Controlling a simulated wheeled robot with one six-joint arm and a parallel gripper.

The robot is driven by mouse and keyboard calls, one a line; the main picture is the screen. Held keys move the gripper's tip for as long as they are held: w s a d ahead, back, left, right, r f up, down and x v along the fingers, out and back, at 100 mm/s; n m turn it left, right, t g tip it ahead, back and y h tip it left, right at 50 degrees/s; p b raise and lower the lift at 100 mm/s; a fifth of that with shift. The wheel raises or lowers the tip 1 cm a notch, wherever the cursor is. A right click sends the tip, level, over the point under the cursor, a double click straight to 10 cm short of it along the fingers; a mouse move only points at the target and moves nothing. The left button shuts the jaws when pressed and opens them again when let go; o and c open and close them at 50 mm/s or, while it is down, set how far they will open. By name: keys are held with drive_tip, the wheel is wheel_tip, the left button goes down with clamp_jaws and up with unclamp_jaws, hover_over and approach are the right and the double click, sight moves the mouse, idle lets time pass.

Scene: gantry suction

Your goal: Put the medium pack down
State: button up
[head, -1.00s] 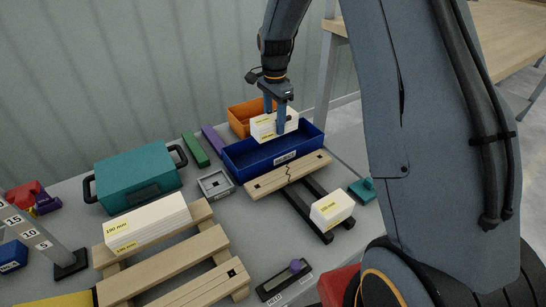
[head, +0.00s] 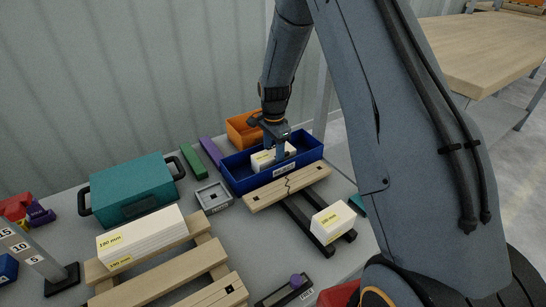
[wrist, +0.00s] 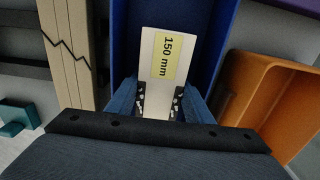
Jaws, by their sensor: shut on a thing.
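The medium pack (head: 263,160) is a white block with a yellow label. In the wrist view the pack (wrist: 150,85) reads "150 mm". My gripper (head: 280,152) is shut on it, with a finger on each side (wrist: 158,100). The pack is low inside the blue bin (head: 239,184), between its walls; the wrist view shows the blue wall (wrist: 122,45) beside it. I cannot tell whether its underside touches the bin floor.
A cracked wooden board (head: 288,187) lies in front of the bin, and an orange bin (head: 240,130) stands behind. A small white pack (head: 333,222), a long white pack (head: 142,238) on a pallet (head: 175,276), a grey tray (head: 213,197) and a teal case (head: 130,190) stand nearby.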

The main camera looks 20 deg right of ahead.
sight(273, 153)
drive_tip(key=o, duration=1.1)
drive_tip(key=shift+f, duration=0.1)
drive_tip(key=shift+c, duration=0.2)
wheel_tip(273, 153, up, 12)
drive_tip(key=p, duration=0.2)
drive_tip(key=s+a+r+n, duration=0.3)
drive_tip(key=s+r+n, duration=0.15)
drive_tip(key=s, duration=0.25)
drive_tip(key=s+a+r+n, duration=0.35)
drive_tip(key=s+r, duration=0.25)
drive_tip(key=s, duration=0.2)
drive_tip(key=s+a+r+n, duration=0.1)
drive_tip(key=s+n, duration=0.3)
drive_tip(key=s, duration=0.6)
drive_tip(key=s+a+r+n, duration=0.1)
drive_tip(key=s+n, duration=0.4)
drive_tip(key=s, duration=0.5)
drive_tip(key=shift+s+a+y, duration=0.3)
drive_tip(key=shift+s, duration=0.05)
